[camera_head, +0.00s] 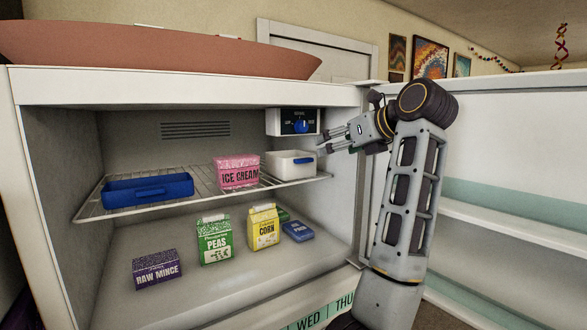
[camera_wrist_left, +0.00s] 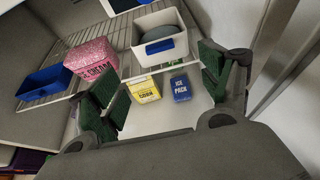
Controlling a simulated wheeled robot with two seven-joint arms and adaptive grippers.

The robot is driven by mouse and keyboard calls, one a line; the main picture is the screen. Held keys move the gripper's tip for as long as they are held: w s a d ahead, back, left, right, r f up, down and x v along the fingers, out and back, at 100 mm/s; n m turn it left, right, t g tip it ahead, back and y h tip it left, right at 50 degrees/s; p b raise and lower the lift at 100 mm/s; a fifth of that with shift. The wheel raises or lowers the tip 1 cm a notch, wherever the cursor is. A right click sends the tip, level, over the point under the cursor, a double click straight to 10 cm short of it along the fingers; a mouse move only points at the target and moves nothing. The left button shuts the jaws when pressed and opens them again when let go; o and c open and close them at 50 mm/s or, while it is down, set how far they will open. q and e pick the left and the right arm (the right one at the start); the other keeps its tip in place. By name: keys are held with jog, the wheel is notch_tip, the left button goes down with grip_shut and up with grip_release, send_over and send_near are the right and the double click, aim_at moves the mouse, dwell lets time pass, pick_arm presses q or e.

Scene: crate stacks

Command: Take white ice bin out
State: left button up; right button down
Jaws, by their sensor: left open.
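The white ice bin (camera_head: 290,172) sits at the right end of the wire shelf inside the open freezer. It has a blue handle on its front and also shows in the left wrist view (camera_wrist_left: 143,58), with a rounded grey-green thing inside. My left gripper (camera_head: 322,142) is just right of the bin in the head view, its fingers pointing left. In the left wrist view, the gripper (camera_wrist_left: 158,87) is open and empty, with green pads spread apart and the bin beyond them. My right gripper is not in view.
A pink ice cream box (camera_head: 237,173) stands left of the bin, and a blue bin (camera_head: 148,191) further left on the wire shelf (camera_head: 205,181). Peas (camera_head: 215,241), corn (camera_head: 263,228), an ice pack (camera_head: 298,231) and raw mince (camera_head: 157,269) are below. The open door (camera_head: 510,160) is at right.

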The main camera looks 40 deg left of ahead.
pick_arm(q)
jog(key=shift+a, duration=0.1)
dwell(0.3)
jog(key=p+x, duration=0.2)
jog(key=x, duration=0.6)
jog(key=shift+a, duration=0.2)
jog(key=shift+w+f, duration=0.15)
